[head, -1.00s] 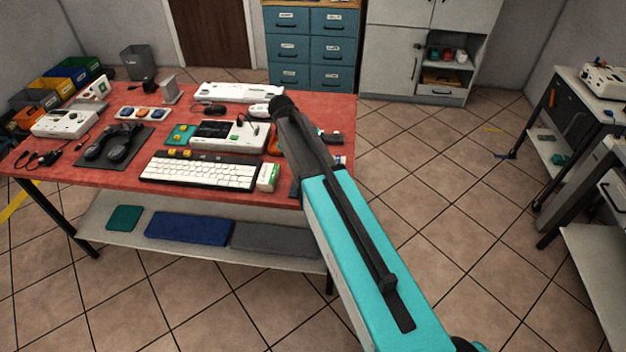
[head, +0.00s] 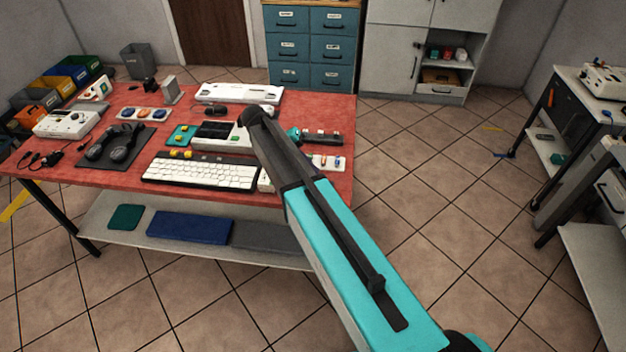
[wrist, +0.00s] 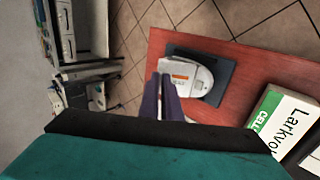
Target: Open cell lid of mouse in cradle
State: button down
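The mouse (wrist: 186,76) is white with an orange-marked label and lies on a dark cradle or pad (wrist: 222,80) on the red table, in the wrist view. I cannot make out its lid seam. My gripper (wrist: 161,76) shows as two dark purple fingers pressed close together with nothing seen between them. Their tips overlap the mouse's lower left side in the picture; I cannot tell if they touch it. In the head view my arm hides this mouse, and my fingertips are not distinguishable.
A white and green cell box (wrist: 284,118) stands to the right in the wrist view. A keyboard (head: 200,171), a white device (head: 212,135) and a teal-ended tool (head: 315,136) lie on the red table (head: 125,182).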

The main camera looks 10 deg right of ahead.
jog(key=shift+w+a, duration=0.1)
jog(key=shift+w, duration=0.05)
jog(key=shift+w+a+r+h+p, duration=0.2)
jog(key=shift+a+h+p, duration=0.2)
jog(key=shift+h, duration=0.5)
jog(key=shift+s+a+g, duration=0.15)
jog(key=shift+s+g, duration=0.05)
jog(key=shift+g, duration=0.1)
